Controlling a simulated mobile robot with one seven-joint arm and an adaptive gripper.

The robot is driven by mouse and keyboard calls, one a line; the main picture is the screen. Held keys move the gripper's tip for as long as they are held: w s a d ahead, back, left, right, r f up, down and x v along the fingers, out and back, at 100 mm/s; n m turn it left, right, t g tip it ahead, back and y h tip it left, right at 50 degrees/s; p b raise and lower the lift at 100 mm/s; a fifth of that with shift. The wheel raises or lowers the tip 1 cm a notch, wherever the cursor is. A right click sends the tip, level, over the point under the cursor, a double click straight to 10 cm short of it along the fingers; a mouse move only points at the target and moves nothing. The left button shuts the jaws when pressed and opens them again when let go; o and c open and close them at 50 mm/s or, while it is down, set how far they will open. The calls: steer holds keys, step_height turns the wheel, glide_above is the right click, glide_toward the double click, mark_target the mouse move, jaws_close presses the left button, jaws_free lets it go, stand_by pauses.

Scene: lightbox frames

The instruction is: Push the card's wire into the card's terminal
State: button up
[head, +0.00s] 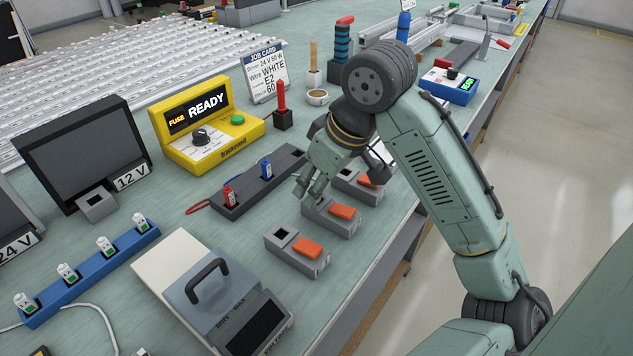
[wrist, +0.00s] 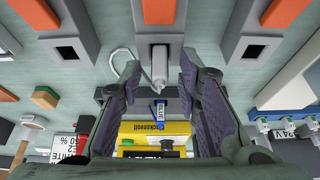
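The job card (head: 267,72) reads wire WHITE, E2 and 60. Several grey terminals with orange levers stand in a row. My gripper (head: 310,192) is low over the middle terminal (head: 345,228) in the head view. In the wrist view the white wire (wrist: 159,66) stands at the socket of the middle terminal (wrist: 160,28), between my fingers (wrist: 158,90). Its thin lead loops off to the left. Gaps show between both fingers and the wire, so the gripper is open around it. How deep it sits in the socket I cannot tell.
Neighbouring terminals (head: 297,254) flank the middle one closely. A dark rack holds a red wire (head: 229,196) and a blue wire (head: 267,169). The yellow tester (head: 208,125) reading FUSE READY stands behind. A grey handled box (head: 212,290) is at the front.

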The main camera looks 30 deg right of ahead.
steer(key=b+v, duration=0.1)
steer(key=v, duration=1.1)
steer(key=shift+r, duration=0.2)
